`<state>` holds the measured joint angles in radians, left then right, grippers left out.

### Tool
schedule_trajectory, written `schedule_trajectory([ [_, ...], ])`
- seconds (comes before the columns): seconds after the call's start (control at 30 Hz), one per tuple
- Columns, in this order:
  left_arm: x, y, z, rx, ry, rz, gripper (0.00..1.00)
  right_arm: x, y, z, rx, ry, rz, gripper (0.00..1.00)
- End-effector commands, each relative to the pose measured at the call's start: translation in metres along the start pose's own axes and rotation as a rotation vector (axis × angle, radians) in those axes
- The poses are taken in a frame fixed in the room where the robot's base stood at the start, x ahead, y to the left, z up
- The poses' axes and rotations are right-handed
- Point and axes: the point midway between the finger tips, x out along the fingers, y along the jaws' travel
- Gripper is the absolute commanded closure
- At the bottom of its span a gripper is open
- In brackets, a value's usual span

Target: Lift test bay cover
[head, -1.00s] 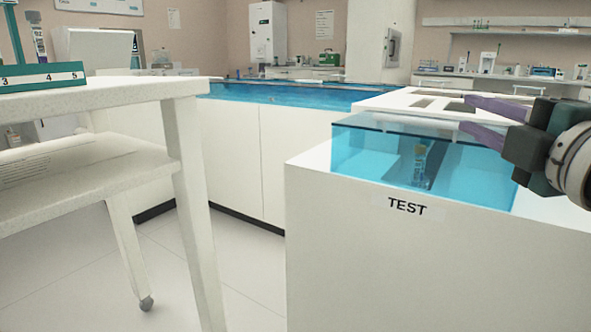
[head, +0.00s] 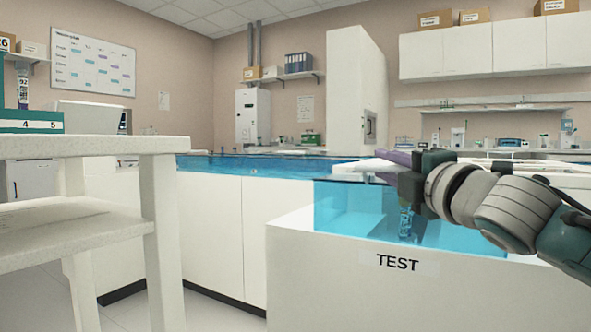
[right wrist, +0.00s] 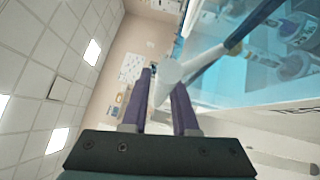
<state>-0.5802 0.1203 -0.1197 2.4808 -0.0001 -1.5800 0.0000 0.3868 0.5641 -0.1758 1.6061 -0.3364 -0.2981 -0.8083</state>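The test bay cover (head: 345,208) is a translucent blue box on the white cabinet marked TEST (head: 397,262), at the right of the head view. It looks seated on the cabinet. A clear tube-like part shows dimly through it. My right gripper (head: 386,156) is just above the cover's far top edge, beside a white piece (head: 368,168). In the right wrist view its two purple fingers (right wrist: 163,84) stand apart, with a whitish shape between or behind them. Whether they touch it I cannot tell. My left gripper is not in view.
A white table (head: 95,146) with a numbered green rack (head: 30,122) stands at the left. A long blue-covered bench (head: 265,167) runs behind. Floor shows between the table and the cabinets. A tall white cabinet (head: 355,90) stands at the back.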

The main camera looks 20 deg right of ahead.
Motion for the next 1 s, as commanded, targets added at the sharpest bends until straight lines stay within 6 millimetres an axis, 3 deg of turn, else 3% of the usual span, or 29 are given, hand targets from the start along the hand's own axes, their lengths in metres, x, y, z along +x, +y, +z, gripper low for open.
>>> schedule_trajectory([
  [0.43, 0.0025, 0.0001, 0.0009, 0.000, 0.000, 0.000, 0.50, 0.0106, 0.0003, -0.0002, 0.000, 0.000, 0.000, 0.73],
  [0.7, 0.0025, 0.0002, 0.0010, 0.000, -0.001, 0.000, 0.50, 0.0104, 0.0002, -0.0001, 0.000, 0.000, 0.000, 1.00],
  [1.0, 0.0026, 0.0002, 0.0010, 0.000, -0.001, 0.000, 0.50, 0.0103, 0.0002, -0.0001, 0.000, 0.000, 0.000, 1.00],
])
